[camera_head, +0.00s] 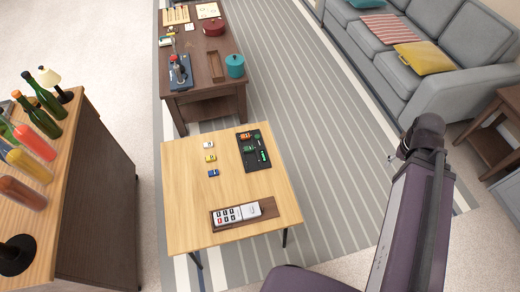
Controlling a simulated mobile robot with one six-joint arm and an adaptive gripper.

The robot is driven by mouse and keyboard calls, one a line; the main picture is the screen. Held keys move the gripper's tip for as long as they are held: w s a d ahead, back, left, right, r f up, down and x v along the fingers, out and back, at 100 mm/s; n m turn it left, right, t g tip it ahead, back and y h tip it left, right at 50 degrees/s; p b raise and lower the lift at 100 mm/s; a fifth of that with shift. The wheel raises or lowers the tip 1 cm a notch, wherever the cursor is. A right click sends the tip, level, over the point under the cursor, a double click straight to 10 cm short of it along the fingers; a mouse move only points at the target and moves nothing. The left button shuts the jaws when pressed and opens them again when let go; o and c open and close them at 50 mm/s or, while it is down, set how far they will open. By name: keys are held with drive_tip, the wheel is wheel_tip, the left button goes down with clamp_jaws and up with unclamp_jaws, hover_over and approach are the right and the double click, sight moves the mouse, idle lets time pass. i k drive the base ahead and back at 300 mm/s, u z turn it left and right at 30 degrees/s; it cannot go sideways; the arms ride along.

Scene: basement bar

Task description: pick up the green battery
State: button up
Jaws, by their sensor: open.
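A black tray (266,138) lies on the light wooden table, towards its back right. It holds several small orange and green things. A small bright green thing (262,156) lies near the tray's front right and may be the green battery. Another greenish piece (249,149) lies to its left. They are too small for me to tell which is a battery. My arm rises at the right of the picture, clear of the table. My gripper does not show.
The light wooden table (190,225) also bears several small toy cars (210,158) and a brown tray (233,225) with a remote or calculator. A dark table (205,60) stands behind, a bottle-lined counter (75,190) at left, a grey sofa (450,85) at right. Striped rug is open between.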

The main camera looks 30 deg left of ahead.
sight(249, 148)
drive_tip(key=z, duration=0.1)
drive_tip(key=k, duration=1.3)
drive_tip(key=u, duration=1.55)
drive_tip(key=i, duration=0.95)
drive_tip(key=z, duration=0.2)
